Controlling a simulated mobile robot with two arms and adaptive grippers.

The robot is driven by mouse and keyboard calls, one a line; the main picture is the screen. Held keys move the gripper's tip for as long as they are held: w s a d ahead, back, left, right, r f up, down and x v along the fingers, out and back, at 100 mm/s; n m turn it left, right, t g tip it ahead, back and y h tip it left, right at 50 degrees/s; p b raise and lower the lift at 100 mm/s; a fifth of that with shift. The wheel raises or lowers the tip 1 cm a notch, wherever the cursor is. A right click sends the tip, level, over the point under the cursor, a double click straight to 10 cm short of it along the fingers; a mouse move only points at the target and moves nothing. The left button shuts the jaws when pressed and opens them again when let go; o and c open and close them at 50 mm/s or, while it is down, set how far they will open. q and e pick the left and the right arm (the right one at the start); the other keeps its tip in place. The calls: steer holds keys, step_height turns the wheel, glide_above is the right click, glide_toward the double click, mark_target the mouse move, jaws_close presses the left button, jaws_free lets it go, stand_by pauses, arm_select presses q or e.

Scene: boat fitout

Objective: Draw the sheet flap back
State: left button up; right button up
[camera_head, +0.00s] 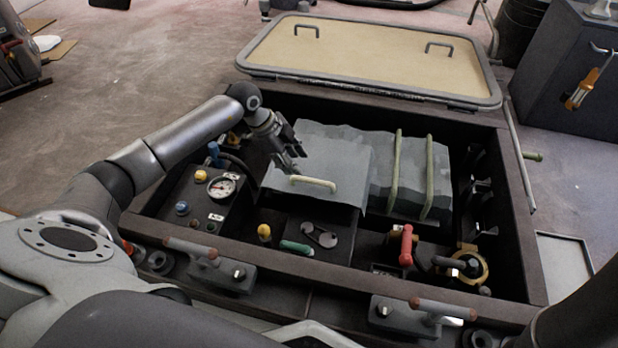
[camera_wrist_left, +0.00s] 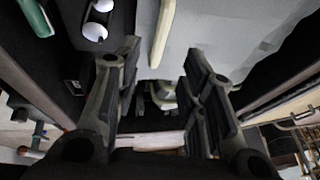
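The grey sheet flap (camera_head: 335,155) lies over the bulky contents in the middle of the open compartment, its front edge hanging above the fittings. A pale bar handle (camera_head: 313,184) sits near that edge. My left gripper (camera_head: 291,160) is over the flap's left part, just behind and left of the handle. In the left wrist view, its fingers (camera_wrist_left: 161,58) are spread apart with nothing between the tips. The handle (camera_wrist_left: 162,32) lies just beyond them, and the flap (camera_wrist_left: 215,30) fills the upper middle. My right gripper is out of view.
Two pale straps (camera_head: 393,170) cross the covered load at right. A pressure gauge (camera_head: 222,187), a red-handled valve (camera_head: 406,245) and a brass fitting (camera_head: 470,265) surround the flap. The compartment's dark rim (camera_head: 525,210) encloses everything. The hatch lid (camera_head: 370,60) lies open behind.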

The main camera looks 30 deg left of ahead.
mark_target(310, 179)
arm_select(q)
steer(key=b+x, duration=0.5)
steer(key=x, duration=0.4)
steer(key=shift+b, duration=0.4)
jaws_close()
